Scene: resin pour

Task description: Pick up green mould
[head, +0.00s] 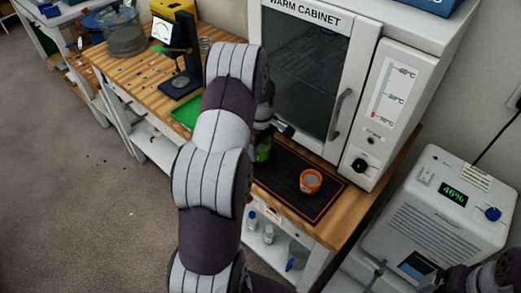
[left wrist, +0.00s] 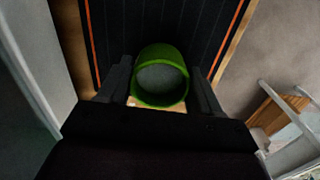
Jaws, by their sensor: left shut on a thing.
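The green mould (left wrist: 182,64) is a round, open-topped ring with a grey inside. In the left wrist view it sits between the two dark fingers of my left gripper (left wrist: 162,88), which is shut on it. In the head view the green mould (head: 263,153) shows partly behind my left arm, at the left end of the black mat. My left gripper (head: 268,140) is largely hidden there by my forearm. I cannot tell if the mould touches the mat. Part of my right arm shows at the bottom right of the head view; its jaws are not clear.
An orange mould (head: 311,183) stands on the black mat (head: 290,193) with its orange border. The warm cabinet (head: 308,70) stands behind, its door shut. A green tray (head: 187,112) and a black stand (head: 180,85) are left of my arm. A white humidity unit (head: 440,205) is at right.

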